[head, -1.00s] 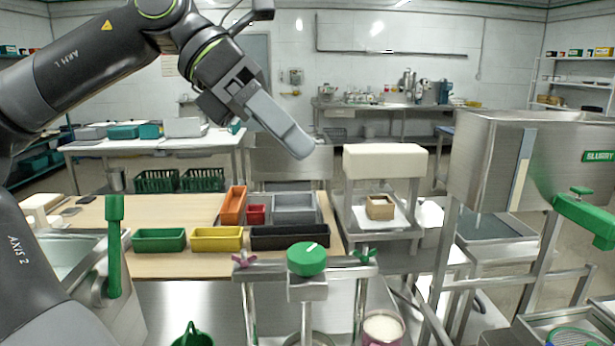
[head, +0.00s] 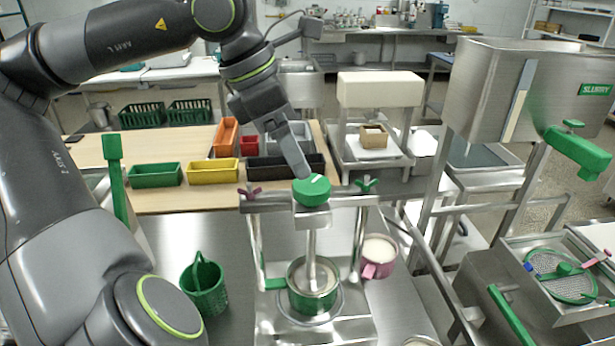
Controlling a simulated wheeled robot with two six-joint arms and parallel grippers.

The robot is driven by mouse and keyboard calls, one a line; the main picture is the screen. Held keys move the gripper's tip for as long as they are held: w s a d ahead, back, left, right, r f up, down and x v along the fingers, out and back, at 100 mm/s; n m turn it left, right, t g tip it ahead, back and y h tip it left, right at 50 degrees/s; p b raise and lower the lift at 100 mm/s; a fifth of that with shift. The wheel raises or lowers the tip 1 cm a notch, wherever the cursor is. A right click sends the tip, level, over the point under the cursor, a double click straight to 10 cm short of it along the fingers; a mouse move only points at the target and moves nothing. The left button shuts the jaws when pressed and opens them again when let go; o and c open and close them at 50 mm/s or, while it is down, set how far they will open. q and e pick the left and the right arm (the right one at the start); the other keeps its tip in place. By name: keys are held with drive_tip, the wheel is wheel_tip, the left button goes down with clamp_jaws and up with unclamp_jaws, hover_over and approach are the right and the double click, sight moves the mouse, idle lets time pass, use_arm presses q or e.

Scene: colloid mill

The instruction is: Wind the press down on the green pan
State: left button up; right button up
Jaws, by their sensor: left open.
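The press is a steel frame (head: 275,204) with a round green knob (head: 312,190) on top that carries a white mark. A vertical screw (head: 312,242) runs down from the knob into the green pan (head: 299,297). The pan stands on a round plate under the frame, its handle pointing left. The pan's inside is partly hidden by the screw. My left gripper (head: 306,174) is open and points down just behind and above the knob. I cannot tell whether its fingers touch the knob. My right gripper is not in view.
A pink pan (head: 377,262) with pale contents stands right of the press. A green basket (head: 205,286) stands to its left. Pink (head: 250,193) and green (head: 367,186) wing nuts top the frame posts. Coloured bins (head: 213,171) lie behind. The slurry hopper (head: 500,90) stands right.

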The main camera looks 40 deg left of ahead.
sight(310, 183)
use_arm(q)
drive_tip(key=p+x, duration=0.2)
drive_tip(key=x, duration=0.2)
drive_tip(key=shift+d+p, duration=0.1)
drive_tip(key=shift+p, duration=0.25)
drive_tip(key=shift+p+x, duration=0.65)
drive_tip(key=shift+x, duration=0.6)
drive_tip(key=c, duration=1)
